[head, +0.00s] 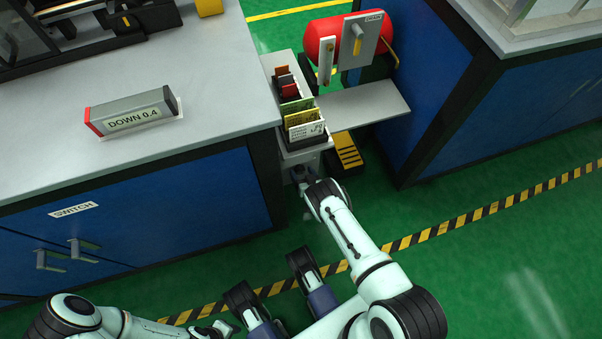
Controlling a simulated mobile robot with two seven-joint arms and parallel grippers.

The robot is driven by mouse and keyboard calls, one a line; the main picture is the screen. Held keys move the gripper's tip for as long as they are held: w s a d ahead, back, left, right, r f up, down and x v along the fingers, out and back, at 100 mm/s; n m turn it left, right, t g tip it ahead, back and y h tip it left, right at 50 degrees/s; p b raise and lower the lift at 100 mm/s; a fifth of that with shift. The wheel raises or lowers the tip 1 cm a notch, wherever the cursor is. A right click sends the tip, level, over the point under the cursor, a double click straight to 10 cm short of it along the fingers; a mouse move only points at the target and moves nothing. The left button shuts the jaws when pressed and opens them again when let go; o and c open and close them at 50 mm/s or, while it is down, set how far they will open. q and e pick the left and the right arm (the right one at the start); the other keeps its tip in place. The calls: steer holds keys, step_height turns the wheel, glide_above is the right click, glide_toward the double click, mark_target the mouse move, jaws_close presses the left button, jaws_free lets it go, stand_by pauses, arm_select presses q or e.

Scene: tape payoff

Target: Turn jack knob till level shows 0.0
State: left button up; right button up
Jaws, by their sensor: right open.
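The level (132,110) is a grey box with a red end on the left bench, and its label reads "DOWN 0.4". My right arm reaches up from the bottom right. My right gripper (301,176) is open, low at the bench's right corner, just below the narrow shelf of cards. Its fingers are small and dark against the shadow there. I cannot make out the jack knob; the gripper or the bench edge may hide it. My left arm is at the bottom left, with its hand end (222,328) low in the picture, away from the bench; its jaws are unclear.
The left bench (218,92) has blue doors and a "SWITCH" label (74,209). A rack of cards (300,115), a red tank (326,32) and a grey shelf (365,103) fill the gap to the right bench (420,80). Green floor is open in front.

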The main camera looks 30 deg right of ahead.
steer(key=shift+w+f, duration=0.15)
steer(key=shift+w, duration=0.3)
arm_select(q)
steer(key=shift+s+f, duration=0.2)
steer(key=shift+s, duration=0.3)
arm_select(e)
steer(key=c, duration=1.1)
steer(key=shift+o, duration=0.2)
steer(key=shift+a+n+h, duration=0.1)
steer(key=shift+n+h, duration=0.7)
steer(key=shift+n, duration=0.4)
steer(key=n+h, duration=0.1)
steer(key=n, duration=0.1)
steer(key=shift+a+f+n+g+h, duration=0.1)
steer(key=shift+n+g+h, duration=0.2)
steer(key=shift+h, duration=0.1)
